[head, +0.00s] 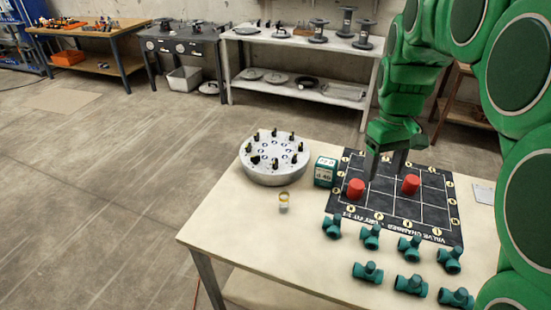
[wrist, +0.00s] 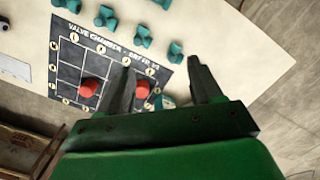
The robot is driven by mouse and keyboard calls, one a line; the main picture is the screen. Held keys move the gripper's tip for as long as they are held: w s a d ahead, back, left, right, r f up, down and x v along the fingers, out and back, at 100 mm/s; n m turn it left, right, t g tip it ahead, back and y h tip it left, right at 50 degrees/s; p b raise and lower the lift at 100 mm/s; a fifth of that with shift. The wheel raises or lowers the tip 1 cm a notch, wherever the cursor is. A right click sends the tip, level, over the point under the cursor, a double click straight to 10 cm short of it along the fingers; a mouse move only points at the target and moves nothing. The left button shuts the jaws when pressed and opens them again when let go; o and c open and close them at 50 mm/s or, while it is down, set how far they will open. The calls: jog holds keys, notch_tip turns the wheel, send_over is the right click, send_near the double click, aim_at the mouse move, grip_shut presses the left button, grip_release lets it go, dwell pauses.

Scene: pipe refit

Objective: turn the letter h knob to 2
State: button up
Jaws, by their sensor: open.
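A round grey disc (head: 278,178) stands on the table at the left in the head view, with several black knobs around its top. The letters beside the knobs are too small to read, so I cannot tell which knob is h or where it points. My gripper (head: 385,162) is above the black grid mat, to the right of the disc, and holds nothing. In the wrist view its two fingers (wrist: 161,65) stand apart over the mat. The disc is not seen in the wrist view.
The black mat (head: 385,211) bears two red cylinders (head: 356,188) (head: 410,185). A teal lettered cube (head: 324,172) stands between disc and mat. A small gold-topped jar (head: 284,203) is in front of the disc. Several teal pipe fittings (head: 409,247) lie along the near side.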

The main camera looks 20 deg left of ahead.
jog(key=w+a+f+n, duration=0.2)
jog(key=w+a+n, duration=0.1)
jog(key=w+a, duration=0.5)
jog(key=n, duration=0.7)
send_over(275, 161)
jog(key=shift+t, duration=0.4)
notch_tip(275, 161, down, 12)
jog(key=shift+s+d+f, duration=0.1)
jog(key=shift+f, duration=4)
jog(key=c, duration=1.1)
jog(key=shift+o, duration=0.2)
